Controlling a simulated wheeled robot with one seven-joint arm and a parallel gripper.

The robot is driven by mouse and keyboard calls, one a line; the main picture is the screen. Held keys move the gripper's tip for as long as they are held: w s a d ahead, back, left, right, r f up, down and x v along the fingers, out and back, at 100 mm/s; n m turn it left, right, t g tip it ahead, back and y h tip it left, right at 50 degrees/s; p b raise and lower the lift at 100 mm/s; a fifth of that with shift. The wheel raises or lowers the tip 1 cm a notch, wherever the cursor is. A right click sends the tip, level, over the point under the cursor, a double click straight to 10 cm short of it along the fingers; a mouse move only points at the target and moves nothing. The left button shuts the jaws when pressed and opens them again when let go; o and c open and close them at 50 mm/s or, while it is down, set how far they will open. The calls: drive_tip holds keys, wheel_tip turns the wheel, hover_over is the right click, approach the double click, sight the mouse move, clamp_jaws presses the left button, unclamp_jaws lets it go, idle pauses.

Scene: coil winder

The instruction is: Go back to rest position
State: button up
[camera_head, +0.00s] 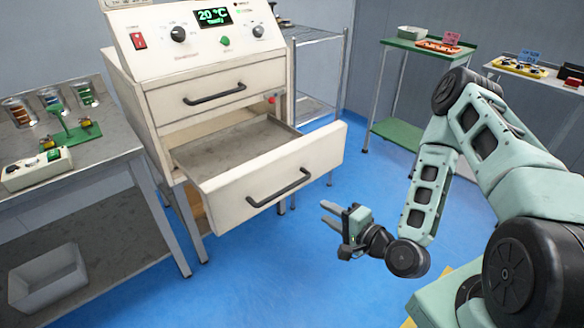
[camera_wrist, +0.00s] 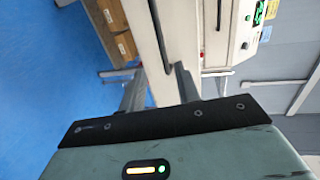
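My gripper (camera_head: 328,214) hangs in free space to the right of the white cabinet (camera_head: 185,88), above the blue floor. Its two fingers are apart with nothing seen between them. In the wrist view the fingers of my gripper (camera_wrist: 160,88) also stand apart, with the pale cabinet (camera_wrist: 216,40) beyond them. The cabinet's lower drawer (camera_head: 255,182) is pulled out, and its visible inside looks empty. The upper drawer (camera_head: 205,92) is shut. My gripper appears clear of the drawer handle (camera_head: 279,188).
A grey workbench (camera_head: 100,160) with spools and a green fixture (camera_head: 75,124) stands at left, a bin (camera_head: 48,278) below it. A green-topped cart (camera_head: 400,45) and another table (camera_head: 510,72) stand at back right. Blue floor is open between cabinet and arm.

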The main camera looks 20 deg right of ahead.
drive_tip(key=s+a+r+n+g+p, duration=0.2)
drive_tip(key=a+r+n+g+p, duration=0.4)
drive_tip(key=a+r+n+g, duration=0.7)
drive_tip(key=s+a+r+n+g+h+p, duration=0.1)
drive_tip(key=s+r+n+h+p, duration=0.3)
drive_tip(key=s+r+n, duration=0.5)
drive_tip(key=s+r, duration=0.9)
drive_tip(key=shift+a+g+p, duration=0.3)
drive_tip(key=shift+g+p, duration=0.1)
